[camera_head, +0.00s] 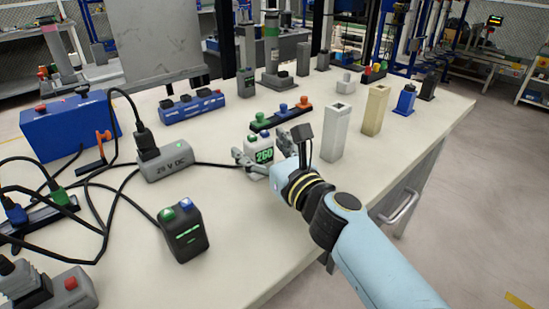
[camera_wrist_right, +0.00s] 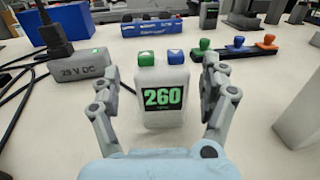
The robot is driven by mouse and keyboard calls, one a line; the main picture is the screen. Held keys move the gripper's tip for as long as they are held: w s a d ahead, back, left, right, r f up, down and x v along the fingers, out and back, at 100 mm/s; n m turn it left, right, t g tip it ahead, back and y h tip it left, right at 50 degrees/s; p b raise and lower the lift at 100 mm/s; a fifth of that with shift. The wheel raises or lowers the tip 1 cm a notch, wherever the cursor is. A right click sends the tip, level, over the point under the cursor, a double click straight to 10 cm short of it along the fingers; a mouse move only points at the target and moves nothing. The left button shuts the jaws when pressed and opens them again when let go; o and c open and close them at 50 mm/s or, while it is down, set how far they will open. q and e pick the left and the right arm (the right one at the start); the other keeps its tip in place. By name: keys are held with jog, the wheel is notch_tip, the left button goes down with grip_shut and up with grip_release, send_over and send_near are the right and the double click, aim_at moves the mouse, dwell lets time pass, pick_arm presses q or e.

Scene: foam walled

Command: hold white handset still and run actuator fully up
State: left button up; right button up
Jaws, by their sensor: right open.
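The white handset (camera_head: 259,146) stands upright on the bench in the head view. In the right wrist view the handset (camera_wrist_right: 163,92) shows a green button on the left, a blue button on the right, and a display reading 260. My right gripper (camera_head: 266,150) is open, with one finger on each side of the handset. Gaps show between the fingers and the handset in the right wrist view. I cannot tell which of the upright columns at the back, such as the dark grey one (camera_head: 245,72), is the actuator. My left gripper is out of view.
A black handset (camera_head: 185,237) stands nearer me. A grey 29 V DC box (camera_head: 166,163) with black cables lies left. A strip of coloured knobs (camera_head: 262,121) is just behind the white handset. Pale posts (camera_head: 336,132) stand right. Open bench lies in front.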

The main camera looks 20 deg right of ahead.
jog(key=shift+w+a, duration=0.1)
jog(key=shift+w, duration=0.6)
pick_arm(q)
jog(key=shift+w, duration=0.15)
pick_arm(e)
jog(key=c, duration=0.6)
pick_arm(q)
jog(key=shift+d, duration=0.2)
pick_arm(e)
jog(key=c, duration=0.7)
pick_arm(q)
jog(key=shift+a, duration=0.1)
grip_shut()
pick_arm(e)
jog(key=shift+c, duration=0.2)
